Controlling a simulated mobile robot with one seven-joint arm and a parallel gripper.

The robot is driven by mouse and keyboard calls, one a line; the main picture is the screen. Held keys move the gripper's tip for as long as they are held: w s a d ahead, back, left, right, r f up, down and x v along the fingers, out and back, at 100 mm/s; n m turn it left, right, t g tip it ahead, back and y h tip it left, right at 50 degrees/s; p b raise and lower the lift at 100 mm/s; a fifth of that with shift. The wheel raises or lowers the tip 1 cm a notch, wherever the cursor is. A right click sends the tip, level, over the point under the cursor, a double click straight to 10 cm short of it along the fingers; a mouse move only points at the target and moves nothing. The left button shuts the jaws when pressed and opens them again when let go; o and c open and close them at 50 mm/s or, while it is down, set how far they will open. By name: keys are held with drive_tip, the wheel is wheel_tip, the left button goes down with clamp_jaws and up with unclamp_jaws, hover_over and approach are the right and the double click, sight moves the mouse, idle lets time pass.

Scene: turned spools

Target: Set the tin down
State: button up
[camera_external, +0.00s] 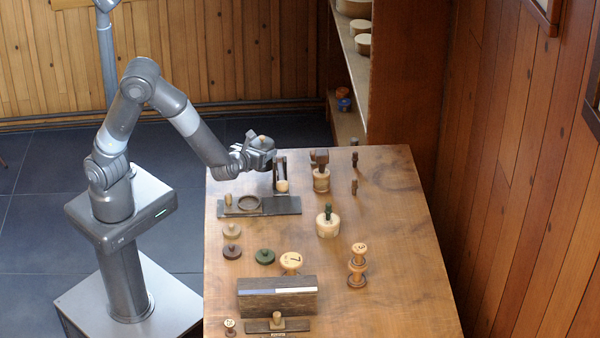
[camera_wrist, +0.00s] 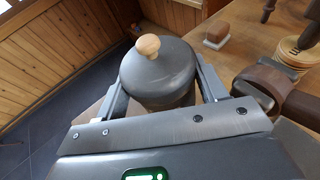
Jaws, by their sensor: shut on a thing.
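The tin is a dark grey round can whose lid carries a pale wooden knob. It sits upright between my gripper's fingers in the wrist view (camera_wrist: 158,72) and shows small in the outside view (camera_external: 262,142). My gripper (camera_external: 258,157) is shut on the tin's sides, near the table's far left corner. The tin's underside is hidden, so I cannot tell whether it touches the table. A dark board (camera_external: 285,205) with a round ring-shaped seat (camera_external: 249,206) lies on the wooden table, nearer the camera than my gripper. The ring looks empty.
A dark upright piece (camera_external: 279,170) stands just right of my gripper. A wooden spool (camera_external: 321,181) and a pale pot with a green peg (camera_external: 327,222) stand farther right. Small knobbed discs (camera_external: 232,250) and a dark block (camera_external: 277,298) lie nearer. The table's right side is mostly clear.

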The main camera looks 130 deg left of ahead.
drive_tip(key=shift+f, duration=1.75)
drive_tip(key=shift+f, duration=0.1)
drive_tip(key=o, duration=1)
drive_tip(key=v, duration=1.2)
